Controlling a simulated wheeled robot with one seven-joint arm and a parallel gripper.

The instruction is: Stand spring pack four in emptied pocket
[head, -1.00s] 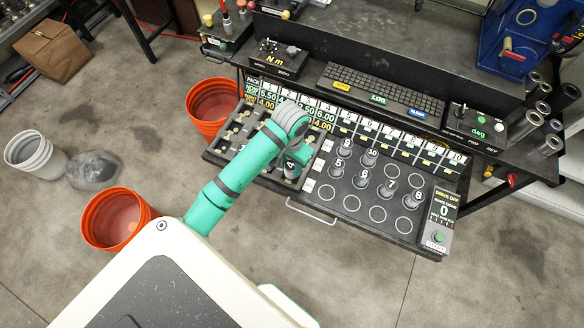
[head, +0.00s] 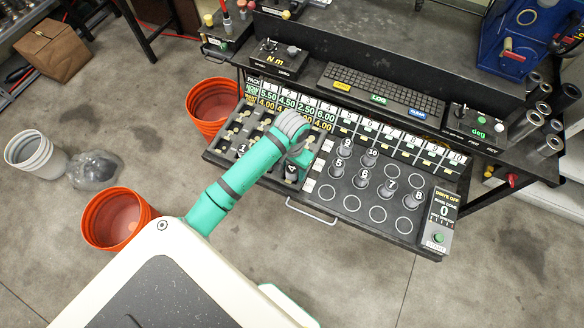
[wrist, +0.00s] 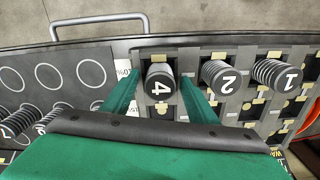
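Spring pack four (wrist: 160,84) is a dark ribbed cylinder with a white 4 on its top. It stands in a pocket at the left end of a row with packs two (wrist: 218,76) and one (wrist: 277,74) in the wrist view. My gripper (wrist: 160,92) has a green finger on each side of pack four, with narrow gaps showing, so it looks open around it. In the head view pack four (head: 291,173) shows just below my gripper (head: 297,160). My arm hides pack two and part of the pocket tray (head: 222,150) there.
Right of the pockets is a panel of ring-marked places (head: 377,214) with several numbered packs, including five (head: 338,166) and eight (head: 416,193). A drive box (head: 440,222) is at the right end. Orange buckets (head: 115,218) stand on the floor at left.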

